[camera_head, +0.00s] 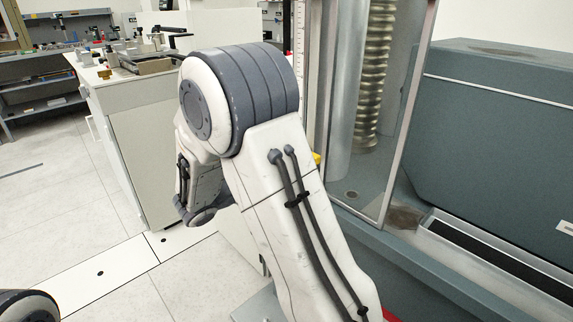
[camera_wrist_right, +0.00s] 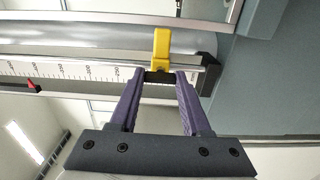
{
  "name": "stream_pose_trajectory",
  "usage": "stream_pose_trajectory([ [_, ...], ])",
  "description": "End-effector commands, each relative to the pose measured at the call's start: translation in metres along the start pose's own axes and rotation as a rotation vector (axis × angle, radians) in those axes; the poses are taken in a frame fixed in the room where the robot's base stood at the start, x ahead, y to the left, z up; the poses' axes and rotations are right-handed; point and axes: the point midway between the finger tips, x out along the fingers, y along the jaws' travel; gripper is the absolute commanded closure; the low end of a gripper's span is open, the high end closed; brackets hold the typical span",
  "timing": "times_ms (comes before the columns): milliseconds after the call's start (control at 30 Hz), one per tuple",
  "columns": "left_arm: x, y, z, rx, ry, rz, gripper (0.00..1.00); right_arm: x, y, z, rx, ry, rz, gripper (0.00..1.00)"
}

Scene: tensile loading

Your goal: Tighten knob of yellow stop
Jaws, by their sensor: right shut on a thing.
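The yellow stop (camera_wrist_right: 161,45) is in the upper middle of the right wrist view, on a rail beside a white graduated scale (camera_wrist_right: 90,71). Its dark knob (camera_wrist_right: 160,77) points toward my gripper. My right gripper (camera_wrist_right: 159,79) has its two purple fingers closed on the knob, one on each side. In the head view, a small yellow patch (camera_head: 316,158) of the stop shows behind my right arm, which hides the rest and my right gripper. My left gripper is in neither view.
A tall machine with a clear guard (camera_head: 397,110) and a ribbed column (camera_head: 375,75) stands close on the right. A red pointer (camera_wrist_right: 33,86) sits on the scale. A white workbench (camera_head: 140,110) stands at the back left. The floor (camera_head: 60,210) at left is clear.

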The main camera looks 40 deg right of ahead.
Motion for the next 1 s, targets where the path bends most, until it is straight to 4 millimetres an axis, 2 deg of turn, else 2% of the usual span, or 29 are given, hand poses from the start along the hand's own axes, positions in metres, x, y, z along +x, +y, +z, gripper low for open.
stream_pose_trajectory([
  [333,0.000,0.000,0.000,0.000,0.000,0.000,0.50,0.000,0.001,0.000,0.005,-0.001,0.001,1.00],
  [367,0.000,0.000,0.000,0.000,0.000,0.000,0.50,0.000,0.001,0.000,0.005,-0.001,0.001,0.41],
  [400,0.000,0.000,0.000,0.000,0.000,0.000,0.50,0.000,0.001,0.000,0.004,-0.001,0.001,0.26],
  [433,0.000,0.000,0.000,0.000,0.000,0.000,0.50,0.000,0.001,0.000,0.004,-0.001,0.001,0.22],
  [767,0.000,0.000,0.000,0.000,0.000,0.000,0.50,-0.002,0.001,0.000,0.003,0.000,0.000,0.22],
  [867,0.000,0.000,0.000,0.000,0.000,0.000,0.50,-0.011,0.000,-0.001,0.003,0.003,0.000,0.22],
  [1000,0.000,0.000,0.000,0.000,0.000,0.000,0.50,-0.037,0.000,-0.002,0.003,0.007,0.000,0.22],
])
